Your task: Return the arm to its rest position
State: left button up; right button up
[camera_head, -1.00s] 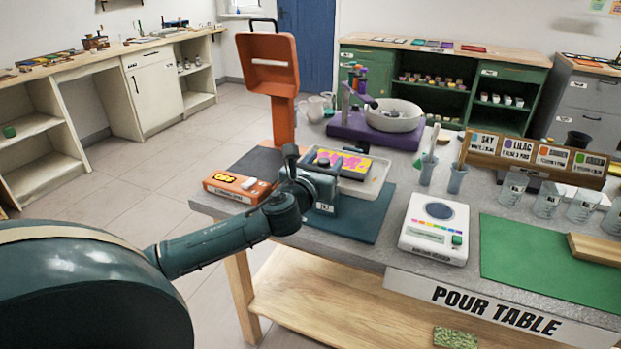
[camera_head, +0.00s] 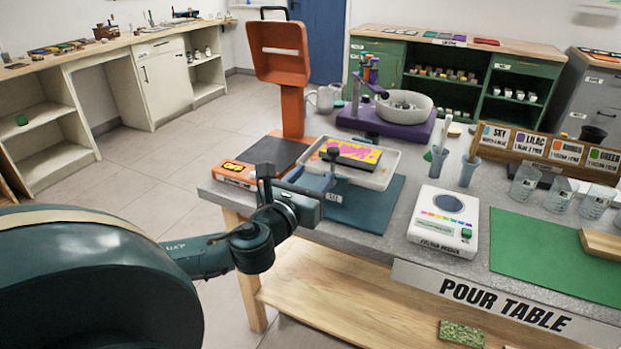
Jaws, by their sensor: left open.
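My left arm comes in from the left, with its dark teal wrist low and the left gripper (camera_head: 298,172) at the near left edge of the pour table. The gripper is open, and I see nothing held in it. Its dark fingers stand in front of the white tray (camera_head: 382,180), which holds a yellow and pink block (camera_head: 350,153). Part of the tray's blue stand and of the teal mat (camera_head: 370,207) is hidden behind the gripper. I cannot tell whether the gripper touches the stand. My right gripper is not in view.
On the pour table (camera_head: 405,262) stand an orange stand (camera_head: 292,110), a white reader device (camera_head: 442,222), a purple base with a bowl (camera_head: 408,104), cups with tools (camera_head: 438,163) and several clear beakers (camera_head: 558,195). A green mat (camera_head: 545,250) lies right. Floor (camera_head: 150,195) is clear to the left.

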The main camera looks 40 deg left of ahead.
pick_arm(q)
jog(key=s+d+f+n+g+h+p, duration=0.25)
jog(key=s+d+f+n, duration=0.2)
jog(key=f+n, duration=0.35)
jog(key=s+d+f+n+g+h+p, duration=0.2)
jog(key=s+d+f+n+g, duration=0.1)
jog(key=d+f+n, duration=0.4)
jog(key=s+d+f+n+h+p, duration=0.1)
jog(key=s+d+f+n, duration=0.1)
jog(key=s+d+n, duration=0.2)
jog(key=s+d+f+n+g+h+p, duration=0.1)
jog(key=s+d+f+n+h, duration=0.1)
jog(key=n, duration=0.9)
jog(key=s+d+f, duration=0.1)
jog(key=s+d, duration=0.1)
jog(key=d, duration=0.1)
jog(key=shift+s+d+f+p, duration=0.15)
jog(key=shift+d+f+p, duration=0.15)
jog(key=shift+d+p, duration=0.1)
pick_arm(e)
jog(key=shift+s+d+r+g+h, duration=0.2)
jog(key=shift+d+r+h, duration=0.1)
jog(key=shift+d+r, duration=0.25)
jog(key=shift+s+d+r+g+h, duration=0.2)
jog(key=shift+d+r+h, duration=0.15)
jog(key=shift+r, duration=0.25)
